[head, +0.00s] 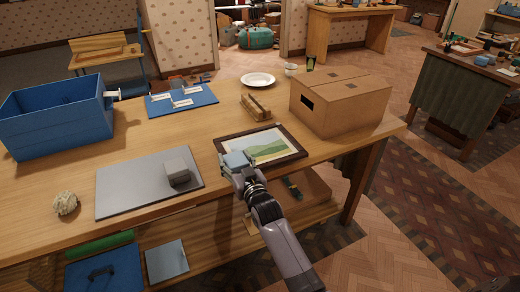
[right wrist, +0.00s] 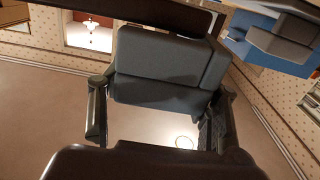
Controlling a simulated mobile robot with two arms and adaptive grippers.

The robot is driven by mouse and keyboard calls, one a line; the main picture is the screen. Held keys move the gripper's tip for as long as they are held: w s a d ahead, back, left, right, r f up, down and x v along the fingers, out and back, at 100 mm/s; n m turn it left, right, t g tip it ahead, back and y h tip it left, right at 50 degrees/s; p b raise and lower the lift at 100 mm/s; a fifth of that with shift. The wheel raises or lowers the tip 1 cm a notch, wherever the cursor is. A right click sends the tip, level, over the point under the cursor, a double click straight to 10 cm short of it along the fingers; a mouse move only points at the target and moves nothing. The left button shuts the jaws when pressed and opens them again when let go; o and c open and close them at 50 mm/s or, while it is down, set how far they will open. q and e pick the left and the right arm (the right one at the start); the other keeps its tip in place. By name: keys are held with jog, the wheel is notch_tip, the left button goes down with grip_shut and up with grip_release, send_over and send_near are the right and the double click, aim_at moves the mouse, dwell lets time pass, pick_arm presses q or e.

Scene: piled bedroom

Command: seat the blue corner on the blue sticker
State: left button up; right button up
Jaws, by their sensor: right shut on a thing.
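My right gripper (head: 238,170) is shut on a light blue-grey block, which I take as the blue corner (head: 236,158). It is at the lower left corner of a dark-framed picture (head: 294,153) of green hills. I cannot tell whether the block touches the frame. In the right wrist view the blue corner (right wrist: 160,60) looks dark grey and stepped, between the two fingers of the gripper (right wrist: 155,125). I cannot make out a blue sticker; the held block and gripper cover that corner of the frame. My left gripper is not in view.
A grey mat (head: 130,185) with a grey block (head: 177,166) lies left of the picture. A cardboard box (head: 340,105) stands right, a wooden block (head: 257,106) behind. A blue bin (head: 50,125), blue board (head: 165,110) and plate (head: 258,79) stand farther off.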

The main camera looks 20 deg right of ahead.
aim_at(238, 170)
jog(key=shift+f+b, duration=0.6)
jog(key=shift+f, duration=0.35)
dwell(0.4)
dwell(0.7)
jog(key=shift+f, duration=0.5)
dwell(1.0)
dwell(0.6)
jog(key=o, duration=0.8)
jog(key=shift+s, duration=0.1)
jog(key=shift+s+r+p, duration=0.1)
jog(key=shift+s+p, duration=0.65)
jog(key=shift+p, duration=0.15)
